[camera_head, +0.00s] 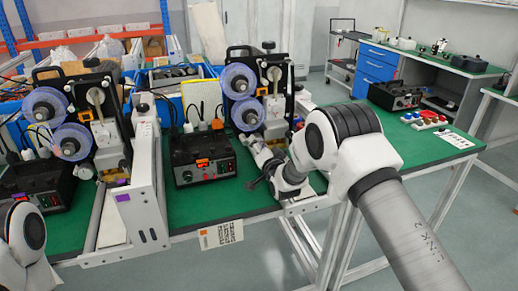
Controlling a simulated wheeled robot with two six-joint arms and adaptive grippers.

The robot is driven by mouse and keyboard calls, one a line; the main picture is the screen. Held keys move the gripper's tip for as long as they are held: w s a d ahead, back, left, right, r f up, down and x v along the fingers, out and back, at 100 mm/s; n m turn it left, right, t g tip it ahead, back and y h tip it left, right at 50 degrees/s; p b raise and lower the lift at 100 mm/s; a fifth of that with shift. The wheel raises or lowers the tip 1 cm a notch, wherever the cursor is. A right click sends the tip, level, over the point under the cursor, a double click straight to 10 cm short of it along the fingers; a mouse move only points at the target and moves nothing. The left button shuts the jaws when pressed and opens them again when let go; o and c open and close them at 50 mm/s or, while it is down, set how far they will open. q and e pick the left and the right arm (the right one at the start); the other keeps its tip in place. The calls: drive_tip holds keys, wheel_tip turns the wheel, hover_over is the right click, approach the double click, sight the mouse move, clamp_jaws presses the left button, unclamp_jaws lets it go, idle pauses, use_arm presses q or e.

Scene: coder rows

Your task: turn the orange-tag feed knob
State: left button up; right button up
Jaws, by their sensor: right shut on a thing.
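My right gripper (262,168) is low at the front of the right coder, right of the control box. It is shut on a small part there, which looks like the feed knob. Gripper and wrist hide most of that part, so its turn angle cannot be seen. My left arm shows at the lower left, its gripper out of view.
Another black control box (35,183) is at far left. Coloured buttons (428,122) lie on the right bench, past my right arm.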

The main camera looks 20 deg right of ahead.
drive_tip(key=m+b, duration=0.3)
drive_tip(key=m, duration=0.6)
idle(0.4)
drive_tip(key=o, duration=1.1)
drive_tip(key=shift+s, duration=0.1)
drive_tip(key=s, duration=1.1)
drive_tip(key=shift+s+d, duration=0.2)
drive_tip(key=shift+s, duration=0.2)
